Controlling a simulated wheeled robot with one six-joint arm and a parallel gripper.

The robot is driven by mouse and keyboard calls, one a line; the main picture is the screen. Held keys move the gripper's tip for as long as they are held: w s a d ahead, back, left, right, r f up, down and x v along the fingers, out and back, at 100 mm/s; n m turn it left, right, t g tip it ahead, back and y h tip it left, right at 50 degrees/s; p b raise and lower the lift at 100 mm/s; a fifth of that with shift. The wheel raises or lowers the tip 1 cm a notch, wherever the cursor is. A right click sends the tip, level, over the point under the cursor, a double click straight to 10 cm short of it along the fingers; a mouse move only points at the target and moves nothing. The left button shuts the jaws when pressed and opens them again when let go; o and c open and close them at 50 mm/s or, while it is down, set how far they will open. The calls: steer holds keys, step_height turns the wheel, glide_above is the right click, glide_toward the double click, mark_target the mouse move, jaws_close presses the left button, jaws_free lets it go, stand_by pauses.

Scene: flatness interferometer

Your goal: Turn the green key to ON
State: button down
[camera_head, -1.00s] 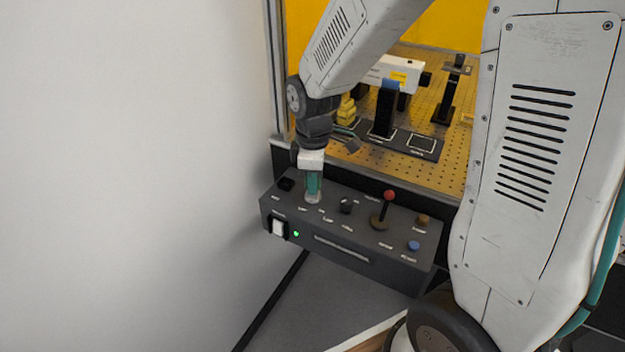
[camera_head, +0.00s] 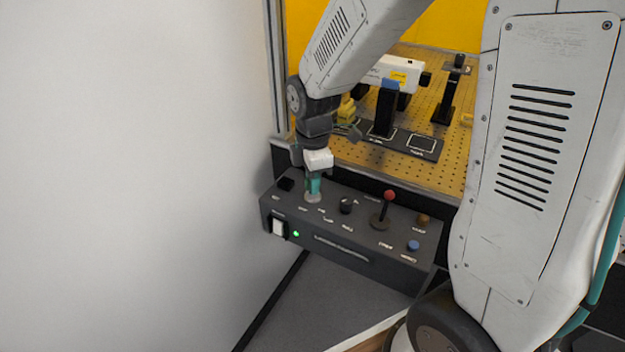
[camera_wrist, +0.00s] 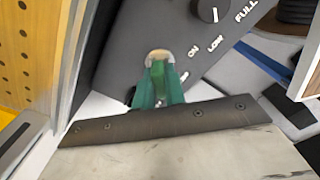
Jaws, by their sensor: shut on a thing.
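The green key (camera_wrist: 158,71) stands in a pale round collar (camera_head: 313,198) on top of the dark control box (camera_head: 345,255). My gripper (camera_head: 314,186) points straight down over it, with its teal fingers on both sides of the key. In the wrist view my gripper (camera_wrist: 158,90) is shut on the key, and the collar shows just beyond the fingertips. The fingers hide most of the key in the head view. The ON label (camera_wrist: 193,51) is printed on the panel beside the collar, with LOW and FULL by the neighbouring knob.
To the right on the box are a black knob (camera_head: 346,205), a red-topped lever (camera_head: 388,200), a brown button (camera_head: 423,219) and a blue button (camera_head: 413,246). A white rocker switch (camera_head: 278,228) and a lit green lamp (camera_head: 296,234) are on the front. A perforated optical bench (camera_head: 395,170) lies behind.

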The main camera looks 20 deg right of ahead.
steer(key=shift+s+f+n, duration=0.1)
steer(key=shift+f+n, duration=0.05)
steer(key=shift+n, duration=1.15)
steer(key=c, duration=1.4)
jaws_free()
steer(key=shift+r, duration=3.6)
